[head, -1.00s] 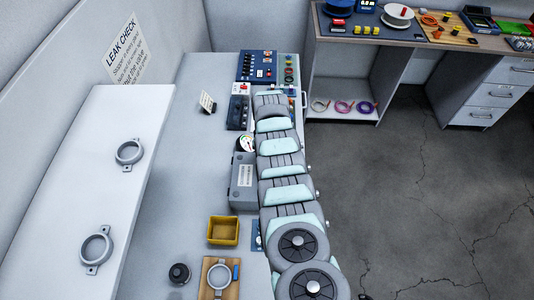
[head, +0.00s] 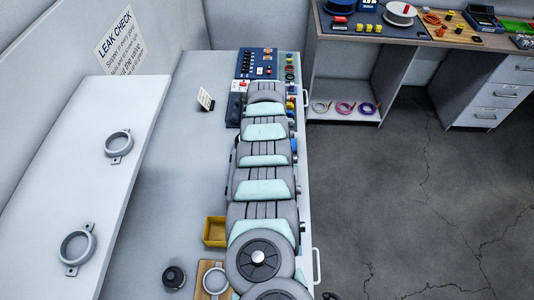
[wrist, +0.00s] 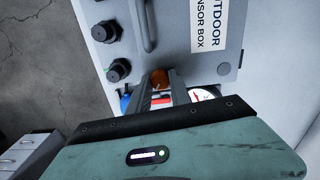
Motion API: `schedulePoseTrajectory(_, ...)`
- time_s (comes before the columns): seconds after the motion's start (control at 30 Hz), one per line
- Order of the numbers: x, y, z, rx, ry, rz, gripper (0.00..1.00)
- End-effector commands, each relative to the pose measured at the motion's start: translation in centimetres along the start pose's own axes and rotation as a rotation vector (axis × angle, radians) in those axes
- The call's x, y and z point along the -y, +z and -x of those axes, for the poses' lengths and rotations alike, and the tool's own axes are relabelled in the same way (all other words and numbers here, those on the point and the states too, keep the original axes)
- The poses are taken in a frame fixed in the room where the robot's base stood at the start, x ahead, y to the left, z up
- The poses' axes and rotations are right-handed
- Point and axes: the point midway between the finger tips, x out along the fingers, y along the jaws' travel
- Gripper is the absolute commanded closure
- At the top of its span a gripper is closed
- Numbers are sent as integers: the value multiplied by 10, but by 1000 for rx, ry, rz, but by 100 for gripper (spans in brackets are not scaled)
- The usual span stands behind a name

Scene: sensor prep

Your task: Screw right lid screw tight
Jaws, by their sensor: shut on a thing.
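The grey sensor box (wrist: 195,45) fills the upper middle of the wrist view, with a white label, a curved handle and two black round fittings along its left side. A small round screw (wrist: 224,68) shows at the box's near right corner. In the head view my arm hides the box and my gripper.
A white-faced gauge (wrist: 203,94) and a blue part (wrist: 126,102) lie close to my fingers. In the head view a yellow bin (head: 214,231), a black knob-like part (head: 174,276) and a wooden board (head: 201,274) with a ring stand left of my arm.

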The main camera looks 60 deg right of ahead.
Motion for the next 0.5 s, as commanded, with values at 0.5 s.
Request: schedulePoseTrajectory(0.5,1,-1,-3,-4,-2,-487,100)
